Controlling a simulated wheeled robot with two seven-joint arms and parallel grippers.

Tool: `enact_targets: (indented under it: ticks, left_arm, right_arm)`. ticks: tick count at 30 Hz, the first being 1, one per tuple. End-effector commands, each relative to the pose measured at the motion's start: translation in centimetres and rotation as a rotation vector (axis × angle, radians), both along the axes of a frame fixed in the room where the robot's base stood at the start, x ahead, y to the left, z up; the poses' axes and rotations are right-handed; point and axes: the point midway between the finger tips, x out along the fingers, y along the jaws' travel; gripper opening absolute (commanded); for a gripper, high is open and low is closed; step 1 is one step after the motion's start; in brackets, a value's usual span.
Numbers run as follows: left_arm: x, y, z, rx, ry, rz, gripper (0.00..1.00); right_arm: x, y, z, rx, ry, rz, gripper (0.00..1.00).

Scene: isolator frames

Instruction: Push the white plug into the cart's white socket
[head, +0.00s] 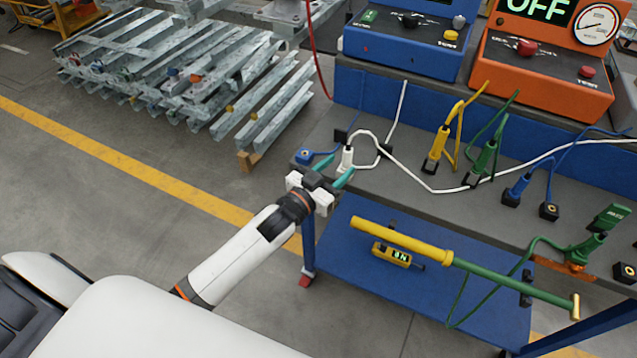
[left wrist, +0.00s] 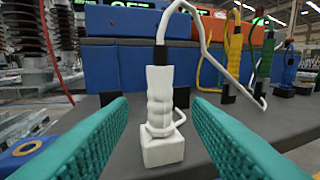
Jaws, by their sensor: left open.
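The white plug (head: 347,157) stands upright near the left end of the cart's grey top (head: 420,195). In the left wrist view the plug (left wrist: 160,95) has a ribbed white grip, with a white cable leaving its top. A square white block (left wrist: 162,152) is at its foot; I cannot tell whether this is the socket or part of the plug. My left gripper (head: 347,172) is open at the cart's edge. Its teal fingers (left wrist: 160,135) lie left and right of the plug's lower part, with gaps on both sides. My right gripper is not in view.
A blue socket (head: 304,156) sits left of the plug. Yellow (head: 438,145), green (head: 484,158) and blue (head: 517,186) plugs stand to the right. The white cable (head: 410,172) loops across the top. Blue and orange (head: 540,70) consoles stand behind.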

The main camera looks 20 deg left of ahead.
Motion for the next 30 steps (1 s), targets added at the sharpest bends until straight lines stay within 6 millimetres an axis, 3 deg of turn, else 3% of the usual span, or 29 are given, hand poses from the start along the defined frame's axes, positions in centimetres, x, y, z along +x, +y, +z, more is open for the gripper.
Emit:
enact_targets:
  ticks: [6, 12, 30]
  left_arm:
    - [-4.5, 1.3, -0.2, 0.002, 0.003, 0.0, 0.45]
    - [-6.9, 2.1, -0.1, 0.001, 0.001, 0.0, 0.45]
    - [-7.6, 2.3, 0.0, 0.001, -0.001, -0.001, 0.45]
  right_arm:
    - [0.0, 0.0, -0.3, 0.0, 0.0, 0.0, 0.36]
    - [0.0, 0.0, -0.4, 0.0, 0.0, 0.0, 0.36]
    - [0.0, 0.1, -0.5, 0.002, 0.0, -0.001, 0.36]
